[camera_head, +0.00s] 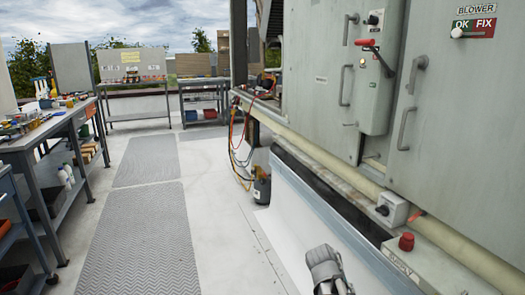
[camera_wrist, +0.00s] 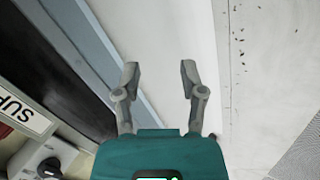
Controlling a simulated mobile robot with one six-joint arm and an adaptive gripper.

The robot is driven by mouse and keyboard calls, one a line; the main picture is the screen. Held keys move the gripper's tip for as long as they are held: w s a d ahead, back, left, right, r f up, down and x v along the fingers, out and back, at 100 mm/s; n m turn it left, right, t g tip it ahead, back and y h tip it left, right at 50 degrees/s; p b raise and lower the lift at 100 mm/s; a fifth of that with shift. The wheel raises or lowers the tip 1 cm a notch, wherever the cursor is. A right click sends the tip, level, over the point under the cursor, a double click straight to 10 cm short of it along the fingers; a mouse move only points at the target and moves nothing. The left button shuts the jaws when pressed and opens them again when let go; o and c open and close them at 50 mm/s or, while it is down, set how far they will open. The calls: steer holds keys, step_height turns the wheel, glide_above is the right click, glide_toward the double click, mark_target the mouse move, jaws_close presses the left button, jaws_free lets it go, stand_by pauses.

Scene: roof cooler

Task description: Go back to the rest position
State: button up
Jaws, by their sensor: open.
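My gripper (camera_wrist: 160,75) is open and empty in the wrist view, its two grey fingers spread apart over a white surface. In the head view, part of my arm's end (camera_head: 328,268) shows at the bottom, right of centre, beside the base of the cooler. The fingertips cannot be made out there.
A red knob (camera_head: 406,242) sits on the SUPPLY ledge, near a grey box with a black rotary switch (camera_head: 392,209). Hoses and a dark cylinder (camera_head: 262,188) stand by the cabinet corner. A cluttered workbench (camera_head: 40,135) is at left. The walkway mats (camera_head: 145,230) are clear.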

steer(key=s+a+f+g+y, duration=0.1)
steer(key=s+a+f+y, duration=0.2)
steer(key=s+a+y, duration=0.4)
step_height(320, 180, up, 34)
steer(key=a+h+p, duration=0.1)
steer(key=p, duration=3.2)
steer(key=shift+w+p, duration=0.35)
steer(key=shift+s, duration=0.1)
